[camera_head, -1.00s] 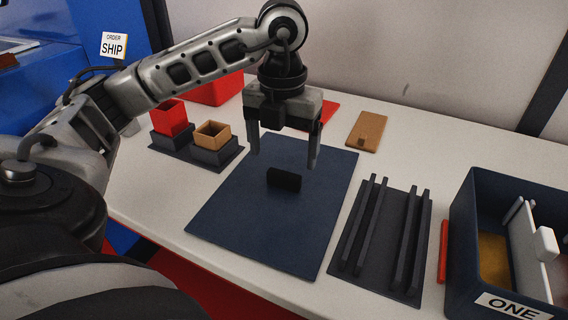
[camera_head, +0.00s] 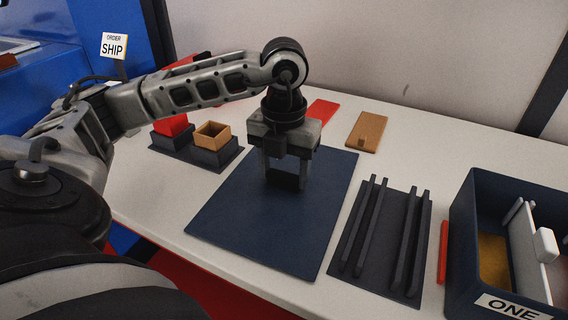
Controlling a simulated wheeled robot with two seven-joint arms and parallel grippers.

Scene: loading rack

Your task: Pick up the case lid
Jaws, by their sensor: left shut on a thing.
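My left gripper (camera_head: 284,180) points down over the dark blue mat (camera_head: 250,227) and is shut on a small black block (camera_head: 285,182), one finger at each side. The block is at the mat's middle; I cannot tell whether it is lifted. No thing is marked as the case lid. A flat tan plate with a small knob (camera_head: 369,128) lies behind and right of the mat. A flat red plate (camera_head: 321,112) lies behind the mat, partly hidden by my gripper. My right gripper is not in view.
A SHIP sign (camera_head: 113,46) stands back left.

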